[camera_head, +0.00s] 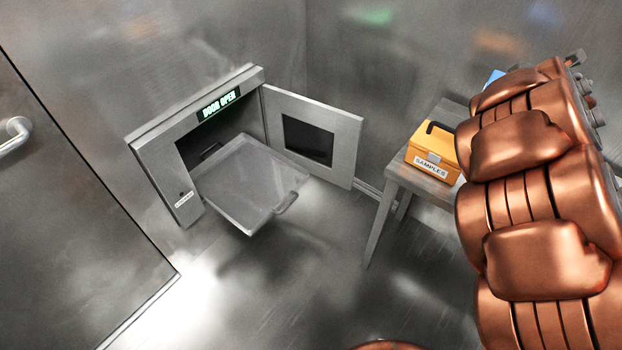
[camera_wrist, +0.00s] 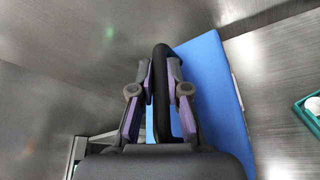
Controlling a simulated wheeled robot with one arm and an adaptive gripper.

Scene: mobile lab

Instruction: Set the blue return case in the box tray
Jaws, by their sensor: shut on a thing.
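The blue return case (camera_wrist: 217,85) fills the middle of the wrist view, with its black handle (camera_wrist: 161,70) between the fingers. My gripper (camera_wrist: 160,85) is shut on that handle. In the head view only a blue corner of the case (camera_head: 492,78) shows behind my copper arm, which hides my gripper there. The box tray (camera_head: 250,186) is a grey metal tray, pulled out of the open wall box (camera_head: 165,150) at the left centre. The tray looks empty.
A yellow SAMPLES case (camera_head: 430,150) stands on a metal table (camera_head: 408,178). A green tray (camera_wrist: 309,108) is at the wrist view's right. The floor before the tray is clear.

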